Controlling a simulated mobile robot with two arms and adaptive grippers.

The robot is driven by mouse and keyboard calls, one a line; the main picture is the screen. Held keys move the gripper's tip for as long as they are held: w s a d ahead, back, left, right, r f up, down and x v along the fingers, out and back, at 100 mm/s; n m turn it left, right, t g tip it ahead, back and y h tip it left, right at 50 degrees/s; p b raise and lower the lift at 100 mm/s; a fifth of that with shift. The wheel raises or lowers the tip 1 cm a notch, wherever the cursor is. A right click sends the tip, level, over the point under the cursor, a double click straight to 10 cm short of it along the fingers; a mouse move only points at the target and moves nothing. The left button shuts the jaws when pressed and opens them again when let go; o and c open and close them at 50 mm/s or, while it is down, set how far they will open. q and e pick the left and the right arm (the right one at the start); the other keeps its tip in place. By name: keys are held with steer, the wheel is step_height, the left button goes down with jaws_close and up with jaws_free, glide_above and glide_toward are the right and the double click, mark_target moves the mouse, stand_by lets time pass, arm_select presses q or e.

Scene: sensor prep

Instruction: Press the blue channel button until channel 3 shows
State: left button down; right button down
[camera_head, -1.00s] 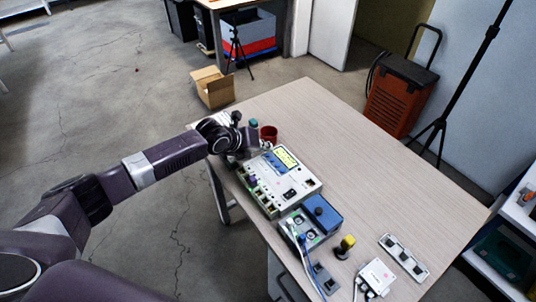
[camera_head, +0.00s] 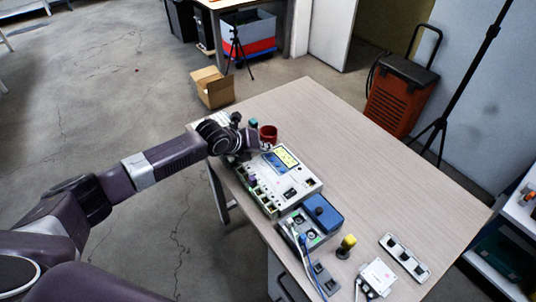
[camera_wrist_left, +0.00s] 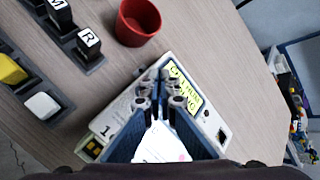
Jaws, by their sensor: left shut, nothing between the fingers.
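The pale instrument box (camera_head: 306,186) lies on the table with a lit yellow display (camera_head: 286,156) and a blue area (camera_head: 273,161) beside it. My left gripper (camera_head: 266,147) is shut and empty, at the far end of the box near the display. In the left wrist view, the shut fingertips (camera_wrist_left: 166,92) are over the box, beside the display (camera_wrist_left: 185,90). Dark text shows on the display, but the fingers hide part of it and I cannot read a channel number. The blue button cannot be made out there, and contact is unclear. My right gripper is not in view.
A red cup (camera_head: 268,133) stands just behind the gripper. A blue-lidded box (camera_head: 322,212), a yellow-topped knob (camera_head: 346,244) and a strip with several sockets (camera_head: 404,257) lie nearer the front. Black lettered blocks (camera_wrist_left: 89,42) stand left of the cup.

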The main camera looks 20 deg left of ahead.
mark_target(266, 155)
arm_select(q)
steer(key=shift+f+b, duration=0.35)
steer(key=shift+f, duration=0.05)
stand_by(0.7)
steer(key=shift+r+p, duration=0.6)
steer(key=shift+r, duration=0.25)
step_height(266, 155, up, 5)
steer(key=p, duration=0.4)
stand_by(0.3)
stand_by(0.4)
